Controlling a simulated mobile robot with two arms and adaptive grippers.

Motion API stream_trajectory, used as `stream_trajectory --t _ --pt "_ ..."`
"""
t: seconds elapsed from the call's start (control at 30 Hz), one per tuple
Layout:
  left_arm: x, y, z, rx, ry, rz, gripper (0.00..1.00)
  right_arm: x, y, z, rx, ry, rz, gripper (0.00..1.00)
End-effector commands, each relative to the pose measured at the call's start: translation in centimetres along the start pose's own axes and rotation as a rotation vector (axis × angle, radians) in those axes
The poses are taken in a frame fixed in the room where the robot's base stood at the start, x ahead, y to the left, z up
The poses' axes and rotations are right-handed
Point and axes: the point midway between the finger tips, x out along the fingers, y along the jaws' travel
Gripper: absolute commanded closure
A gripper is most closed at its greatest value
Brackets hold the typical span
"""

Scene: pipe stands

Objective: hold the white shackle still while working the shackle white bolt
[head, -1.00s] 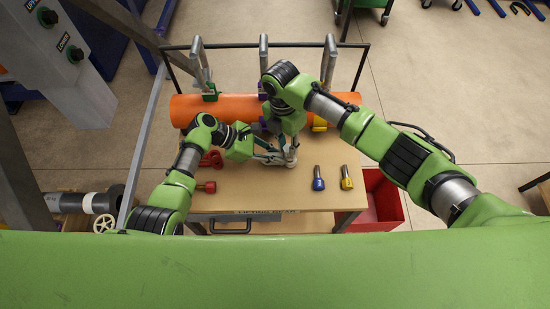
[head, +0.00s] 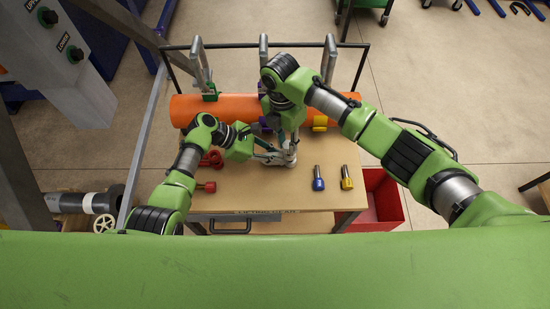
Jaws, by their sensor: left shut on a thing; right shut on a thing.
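The white shackle (head: 290,162) stands on the wooden table top, partly hidden by my grippers. My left gripper (head: 281,157) reaches in from the left, low over the table, and is shut on the shackle. My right gripper (head: 293,143) points down from above the same spot and is shut on the white bolt. The bolt itself is mostly hidden by the fingers, so I cannot tell how far it sits in the shackle.
An orange pipe (head: 235,106) lies across the back of the table. A blue bolt (head: 318,178) and a yellow bolt (head: 346,178) stand to the right; a red shackle (head: 212,159) and red bolt (head: 207,187) are at left. A red bin (head: 381,203) is beside the table.

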Motion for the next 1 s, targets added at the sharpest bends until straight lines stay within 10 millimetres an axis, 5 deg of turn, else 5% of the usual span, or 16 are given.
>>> stream_trajectory --t 0.53,0.83,0.9,1.0 --pt "0.0 0.0 0.1 0.0 -0.001 0.0 1.0 -3.6 -0.1 -0.2 0.0 0.0 0.003 1.0" --pt "0.0 0.0 0.1 0.0 -0.001 0.0 1.0 -4.0 -0.2 -0.3 0.001 0.0 0.0 1.0" --pt "0.0 0.0 0.1 0.0 -0.001 0.0 0.7 -4.0 -0.2 -0.3 0.001 0.0 0.0 1.0" --pt "0.0 0.0 0.1 0.0 -0.001 0.0 0.69 -4.0 -0.2 -0.3 0.001 0.0 0.0 1.0"
